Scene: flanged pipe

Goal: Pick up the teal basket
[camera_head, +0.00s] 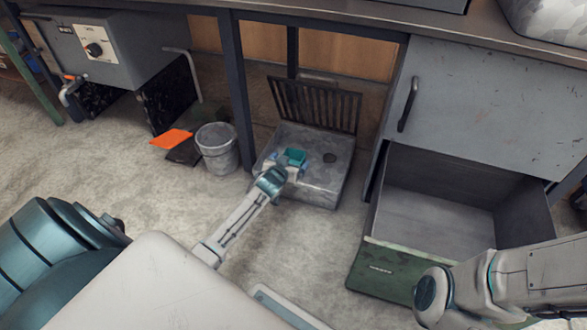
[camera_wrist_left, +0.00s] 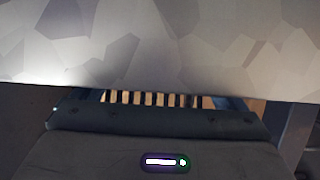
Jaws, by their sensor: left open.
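A small teal basket (camera_head: 295,156) appears on top of a low grey box in the head view, partly hidden by my left gripper. My left gripper (camera_head: 284,166) is open and reaches over the near left part of the box top, right at the basket. I cannot tell whether its fingers touch the basket. The left wrist view shows no basket that I can make out; a pale, patchy grey surface fills its top. My right arm enters at the lower right of the head view, and its gripper is not in view.
The grey box (camera_head: 318,190) has a slatted dark back (camera_head: 315,105) and stands under the bench. An open drawer (camera_head: 440,210) stands right. Floor in front is clear.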

